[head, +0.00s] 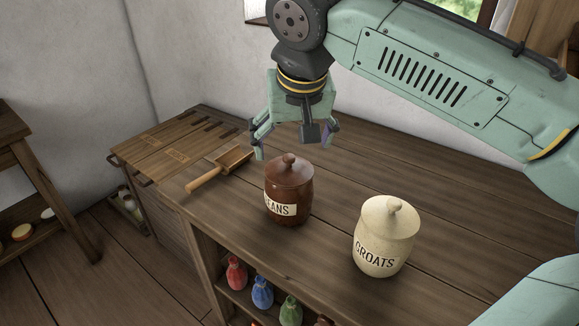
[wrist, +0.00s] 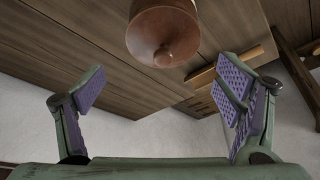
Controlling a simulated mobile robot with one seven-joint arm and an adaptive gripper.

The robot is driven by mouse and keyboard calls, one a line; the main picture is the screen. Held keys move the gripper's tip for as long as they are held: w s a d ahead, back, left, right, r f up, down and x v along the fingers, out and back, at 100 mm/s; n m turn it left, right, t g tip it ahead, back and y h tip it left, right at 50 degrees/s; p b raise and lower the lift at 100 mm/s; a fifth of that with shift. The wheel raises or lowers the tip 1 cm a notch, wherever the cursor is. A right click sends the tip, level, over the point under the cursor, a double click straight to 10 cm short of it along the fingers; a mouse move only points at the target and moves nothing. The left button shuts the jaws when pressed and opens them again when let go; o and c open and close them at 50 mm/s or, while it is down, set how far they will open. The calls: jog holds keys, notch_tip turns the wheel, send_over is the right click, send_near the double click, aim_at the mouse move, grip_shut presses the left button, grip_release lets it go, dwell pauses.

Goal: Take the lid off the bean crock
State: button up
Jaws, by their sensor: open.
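The bean crock (head: 288,207) is a reddish-brown jar with a label reading "EANS" in the visible part, upright on the wooden counter. Its brown lid (head: 289,174) with a round knob sits on top. My gripper (head: 296,148) is open and empty, above and behind the crock in the head view, apart from the lid. In the wrist view the lid (wrist: 163,35) and its knob show at the top centre, beyond the spread fingers (wrist: 160,95) with purple pads.
A cream crock labelled "GROATS" (head: 382,245) stands to the right. A wooden scoop (head: 220,169) lies to the left of the bean crock. Small coloured sacks (head: 262,292) sit on the shelf below the counter's front edge. The counter behind the crocks is clear.

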aim_at(290, 159)
jog(key=x, duration=0.5)
jog(key=shift+s+a+f+p, duration=0.15)
jog(key=shift+s+f+p, duration=0.1)
jog(key=shift+s+p, duration=0.15)
jog(key=c, duration=1.4)
